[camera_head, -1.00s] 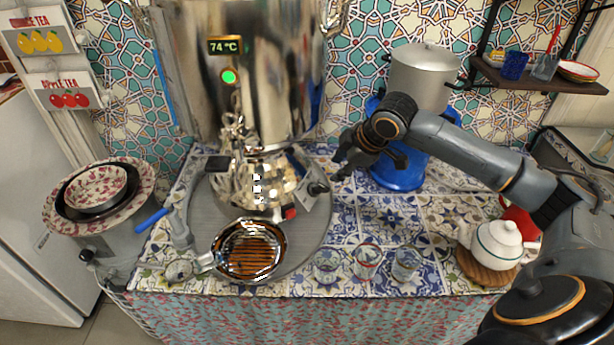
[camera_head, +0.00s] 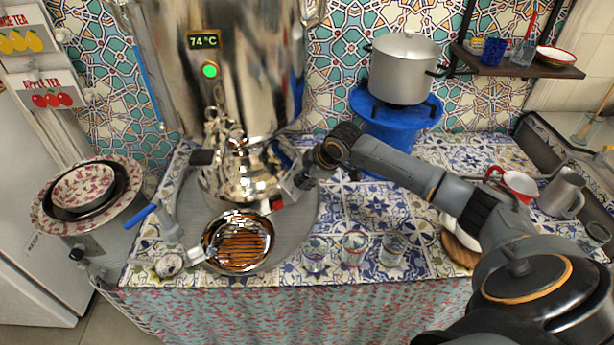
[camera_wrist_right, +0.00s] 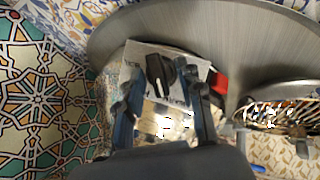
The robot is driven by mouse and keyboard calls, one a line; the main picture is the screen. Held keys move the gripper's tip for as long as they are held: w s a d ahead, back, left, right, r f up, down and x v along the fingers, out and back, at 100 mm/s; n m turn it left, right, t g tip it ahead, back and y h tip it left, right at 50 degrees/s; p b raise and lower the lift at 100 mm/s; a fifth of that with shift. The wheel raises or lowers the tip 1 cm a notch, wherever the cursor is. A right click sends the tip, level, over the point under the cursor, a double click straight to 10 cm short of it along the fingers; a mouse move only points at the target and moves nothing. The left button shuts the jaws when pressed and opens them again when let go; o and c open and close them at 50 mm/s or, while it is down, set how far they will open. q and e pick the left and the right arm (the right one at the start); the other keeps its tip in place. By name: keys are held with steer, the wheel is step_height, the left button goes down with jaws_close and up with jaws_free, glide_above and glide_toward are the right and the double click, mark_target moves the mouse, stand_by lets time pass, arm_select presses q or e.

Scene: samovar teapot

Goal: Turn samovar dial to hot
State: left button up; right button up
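The shiny samovar (camera_head: 245,70) stands at the back left, with a 74 °C display (camera_head: 203,41) and a green light (camera_head: 209,70). In the right wrist view its black dial (camera_wrist_right: 158,74) sits on a silver labelled plate (camera_wrist_right: 192,62); the lettering is too small to read. My right gripper (camera_wrist_right: 163,94) is open, its two fingers apart on either side of the dial's line; I cannot tell whether they touch it. In the head view the right gripper (camera_head: 302,178) is at the plate's right side and hides the dial. My left gripper is not in view.
A pot (camera_head: 403,75) on a blue stand (camera_head: 397,128) is at the back. A red block (camera_head: 277,203) sits beside the plate. Patterned table is free around the glasses.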

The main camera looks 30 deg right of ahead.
jaws_close()
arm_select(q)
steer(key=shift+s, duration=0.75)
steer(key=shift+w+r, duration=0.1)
